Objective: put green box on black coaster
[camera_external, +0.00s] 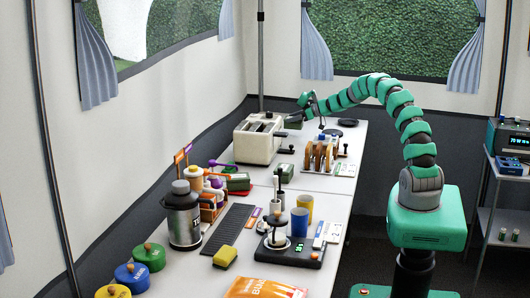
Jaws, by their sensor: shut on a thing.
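My gripper (303,108) is at the far end of the table, above and just right of the toaster. It is shut on a small dark box (294,117), which seems to be the green box; its colour is hard to tell at this size. The box looks held above the tabletop, close to the toaster's right side. A flat black disc (348,122), likely the black coaster, lies at the far right of the table. I cannot tell for sure which one is the coaster.
A cream toaster (256,145) stands at the back left. A wooden rack (319,157) stands right of it. A steel flask (184,220), a black scale (290,252) and cups (300,222) fill the front.

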